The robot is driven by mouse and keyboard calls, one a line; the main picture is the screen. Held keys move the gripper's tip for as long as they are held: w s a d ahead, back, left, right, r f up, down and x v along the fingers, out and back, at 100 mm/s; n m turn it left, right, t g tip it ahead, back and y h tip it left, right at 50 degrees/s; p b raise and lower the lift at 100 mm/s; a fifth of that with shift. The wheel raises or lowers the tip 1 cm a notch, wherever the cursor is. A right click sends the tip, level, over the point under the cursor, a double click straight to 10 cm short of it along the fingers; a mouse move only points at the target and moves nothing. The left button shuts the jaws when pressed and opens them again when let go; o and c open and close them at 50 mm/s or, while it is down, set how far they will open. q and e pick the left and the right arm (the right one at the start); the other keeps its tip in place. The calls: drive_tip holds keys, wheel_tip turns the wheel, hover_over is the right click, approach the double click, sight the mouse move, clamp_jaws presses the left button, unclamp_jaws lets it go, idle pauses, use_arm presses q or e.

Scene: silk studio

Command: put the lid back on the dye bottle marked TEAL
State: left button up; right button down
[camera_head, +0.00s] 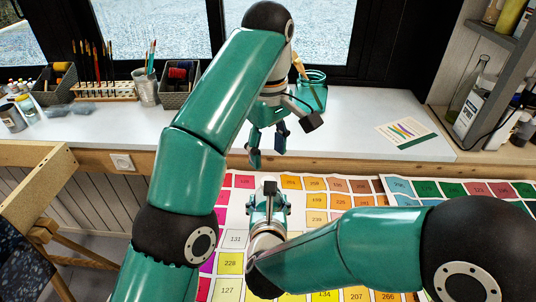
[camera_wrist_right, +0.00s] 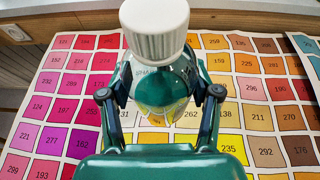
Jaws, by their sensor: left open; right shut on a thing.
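A bottle (camera_wrist_right: 162,88) with a rounded, shiny body is between the fingers of my right gripper (camera_wrist_right: 160,100) in the right wrist view. A white ribbed lid (camera_wrist_right: 155,30) is at its top, in line with it; I cannot tell whether it is fully seated. Marking on the bottle is only partly visible, and I cannot read TEAL. In the head view the right gripper (camera_head: 268,205) is over the colour chart, with the white lid (camera_head: 269,180) showing small. My left gripper (camera_head: 268,148) is open and empty, pointing down just beyond it, near the counter edge.
The colour chart (camera_head: 231,239) covers the work surface. On the pale counter (camera_head: 355,110) stand a teal glass jar (camera_head: 312,92) with a brush, a brush rack (camera_head: 105,91) and a metal cup (camera_head: 145,88). A card (camera_head: 406,133) lies at right, beside shelves with bottles (camera_head: 468,112).

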sight(268, 178)
use_arm(q)
drive_tip(key=shift+f, duration=0.15)
drive_tip(key=shift+f, duration=3.8)
drive_tip(key=shift+c, duration=0.2)
